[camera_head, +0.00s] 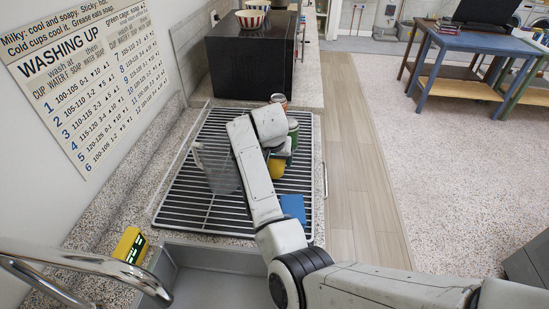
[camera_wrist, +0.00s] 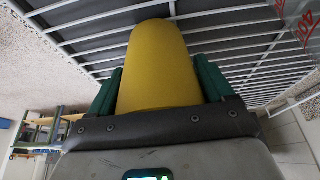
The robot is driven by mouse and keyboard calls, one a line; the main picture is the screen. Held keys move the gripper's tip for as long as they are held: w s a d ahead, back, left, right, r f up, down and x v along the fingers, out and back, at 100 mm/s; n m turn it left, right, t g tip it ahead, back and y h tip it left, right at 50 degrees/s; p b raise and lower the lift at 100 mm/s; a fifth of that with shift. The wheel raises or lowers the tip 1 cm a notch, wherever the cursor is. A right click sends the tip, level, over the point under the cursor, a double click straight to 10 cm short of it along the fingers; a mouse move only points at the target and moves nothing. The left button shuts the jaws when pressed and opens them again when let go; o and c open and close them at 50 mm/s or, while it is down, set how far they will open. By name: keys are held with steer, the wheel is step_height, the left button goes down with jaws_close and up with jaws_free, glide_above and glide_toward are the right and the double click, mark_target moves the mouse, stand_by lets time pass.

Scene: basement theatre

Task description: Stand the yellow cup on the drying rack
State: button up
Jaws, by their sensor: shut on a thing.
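The yellow cup (camera_head: 277,169) is held in my gripper (camera_head: 279,158) over the right part of the drying rack (camera_head: 195,212). My arm hides much of it in the head view. In the wrist view the yellow cup (camera_wrist: 157,65) fills the middle, between the two green fingers of my gripper (camera_wrist: 157,85), which are shut on it. The slats of the drying rack (camera_wrist: 230,44) show behind it. I cannot tell whether the cup touches the rack.
On the rack stand a clear container (camera_head: 214,168) left of my arm, a green item (camera_head: 293,128) and a reddish cup (camera_head: 279,99) beyond the gripper, and a blue item (camera_head: 293,207) nearer. A sink (camera_head: 215,262) and tap (camera_head: 85,262) lie in front. A black box (camera_head: 250,52) stands behind.

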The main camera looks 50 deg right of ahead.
steer(key=shift+f, duration=0.15)
steer(key=o, duration=1.1)
steer(key=shift+r, duration=0.25)
steer(key=b+v, duration=0.2)
steer(key=v, duration=1)
steer(key=shift+d+f, duration=0.1)
